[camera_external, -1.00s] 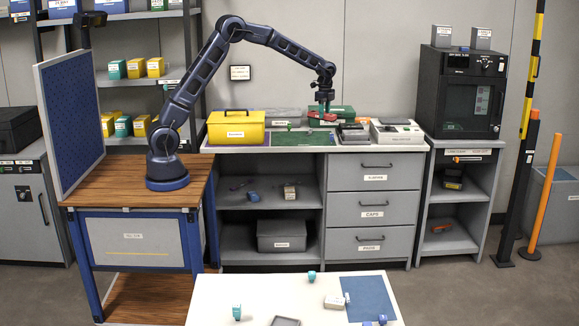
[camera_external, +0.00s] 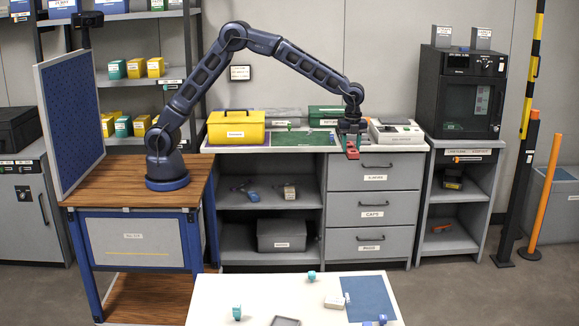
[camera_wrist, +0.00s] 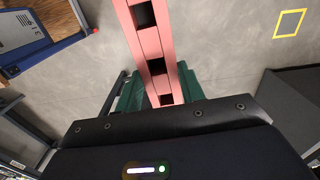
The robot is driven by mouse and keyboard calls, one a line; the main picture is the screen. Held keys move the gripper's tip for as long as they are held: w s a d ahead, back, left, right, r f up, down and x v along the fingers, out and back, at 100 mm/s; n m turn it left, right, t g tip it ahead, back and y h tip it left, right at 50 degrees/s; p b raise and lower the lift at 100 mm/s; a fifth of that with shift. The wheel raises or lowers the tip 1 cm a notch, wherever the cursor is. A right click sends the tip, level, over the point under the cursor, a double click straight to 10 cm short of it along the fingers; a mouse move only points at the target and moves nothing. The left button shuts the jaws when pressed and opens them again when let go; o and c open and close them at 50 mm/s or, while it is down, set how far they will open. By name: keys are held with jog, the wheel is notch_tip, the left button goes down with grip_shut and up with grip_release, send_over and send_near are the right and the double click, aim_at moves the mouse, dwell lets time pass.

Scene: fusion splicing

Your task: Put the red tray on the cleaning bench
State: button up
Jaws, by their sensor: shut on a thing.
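My gripper (camera_external: 351,137) is shut on the red tray (camera_external: 352,151), a narrow bar with square pockets. The tray hangs in front of the drawer unit's top edge. In the wrist view the tray (camera_wrist: 149,45) runs up from between the green fingers (camera_wrist: 155,98), with bare floor beyond it. A white-topped table (camera_external: 225,298) in the foreground has a blue mat (camera_external: 368,298) at its right. The back bench (camera_external: 215,149) has a green mat (camera_external: 303,139). I cannot tell from labels which one is the cleaning bench.
On the foreground table stand teal pieces (camera_external: 237,312), a light block (camera_external: 334,302) and a dark tray (camera_external: 285,321). A yellow case (camera_external: 236,127) and a grey device (camera_external: 397,130) sit on the back bench. Floor lies between the two. The foreground table's left part is fairly clear.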

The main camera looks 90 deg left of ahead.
jog(key=s+d+f+m, duration=0.15)
jog(key=s+d, duration=0.25)
jog(key=d, duration=0.7)
jog(key=s+d+m, duration=0.3)
jog(key=s+d, duration=0.1)
jog(key=d, duration=0.6)
jog(key=s+d+m, duration=0.3)
jog(key=s+d, duration=0.1)
jog(key=d, duration=0.7)
jog(key=s+d+f+m, duration=0.2)
jog(key=s+d+m, duration=0.5)
jog(key=s+d, duration=1.75)
notch_tip(320, 180, down, 20)
jog(key=shift+w+r, duration=0.1)
jog(key=shift+r, duration=0.1)
jog(key=o, duration=1)
jog(key=shift+f, duration=0.15)
jog(key=shift+o, duration=0.5)
